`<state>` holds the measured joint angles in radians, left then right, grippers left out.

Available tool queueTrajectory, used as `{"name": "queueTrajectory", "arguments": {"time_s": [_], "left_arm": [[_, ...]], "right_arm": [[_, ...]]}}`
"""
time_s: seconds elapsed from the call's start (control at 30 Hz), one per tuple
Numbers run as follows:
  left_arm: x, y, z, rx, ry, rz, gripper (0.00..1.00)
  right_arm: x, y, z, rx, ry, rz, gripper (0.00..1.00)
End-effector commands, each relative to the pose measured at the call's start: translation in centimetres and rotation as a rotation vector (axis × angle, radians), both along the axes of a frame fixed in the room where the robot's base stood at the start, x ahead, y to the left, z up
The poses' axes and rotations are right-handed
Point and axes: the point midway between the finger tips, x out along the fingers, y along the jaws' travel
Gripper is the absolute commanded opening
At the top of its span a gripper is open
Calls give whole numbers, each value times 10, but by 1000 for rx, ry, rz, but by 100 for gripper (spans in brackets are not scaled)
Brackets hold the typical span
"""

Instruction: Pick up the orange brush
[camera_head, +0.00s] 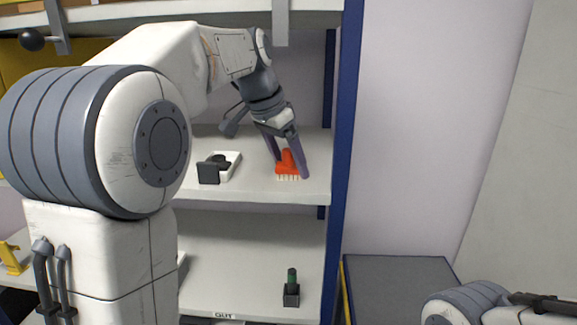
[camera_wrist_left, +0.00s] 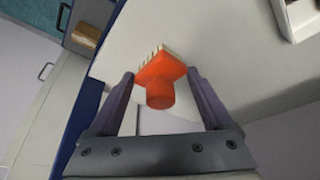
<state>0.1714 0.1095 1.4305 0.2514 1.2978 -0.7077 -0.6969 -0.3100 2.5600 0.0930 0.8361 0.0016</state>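The orange brush (camera_head: 287,163) stands bristles down on the upper white shelf, near its front edge and close to the blue post. My left gripper (camera_head: 289,164) reaches down around it, with one finger on each side. In the left wrist view the brush (camera_wrist_left: 161,78) lies between the tips of the open fingers (camera_wrist_left: 160,78), its rounded orange handle toward the gripper and its pale bristles pointing away. Gaps show between the brush and both fingers there. My right arm shows at the lower right of the head view, but its gripper fingers are not visible.
A white tray (camera_head: 233,160) with a dark part stands left of the brush on the same shelf (camera_head: 255,190). The blue post (camera_head: 347,120) rises close on the right. A green-topped dark item (camera_head: 291,288) stands on the lower shelf.

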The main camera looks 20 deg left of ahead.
Motion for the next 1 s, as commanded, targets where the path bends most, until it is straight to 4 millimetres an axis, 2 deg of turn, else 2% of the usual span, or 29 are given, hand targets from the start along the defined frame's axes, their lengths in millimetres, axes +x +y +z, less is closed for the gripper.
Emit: {"name": "queueTrajectory", "arguments": {"time_s": [0.03,0.07,0.37,0.57,0.63,0.67,1.0], "left_arm": [[0,0,0,0,0,0,35],[0,0,0,0,0,0,25],[0,0,2,0,-1,0,25],[1,0,14,0,-4,0,25],[-9,6,13,1,-3,3,23],[-14,9,13,1,-3,5,0],[-88,50,12,1,-5,9,0]], "right_arm": [[0,0,0,0,0,0,100],[0,0,0,0,0,0,100],[0,0,0,0,0,0,100],[0,0,-3,0,0,0,100],[0,0,-10,0,0,0,100],[0,0,-13,0,0,1,100],[0,0,-44,0,0,2,100]]}}
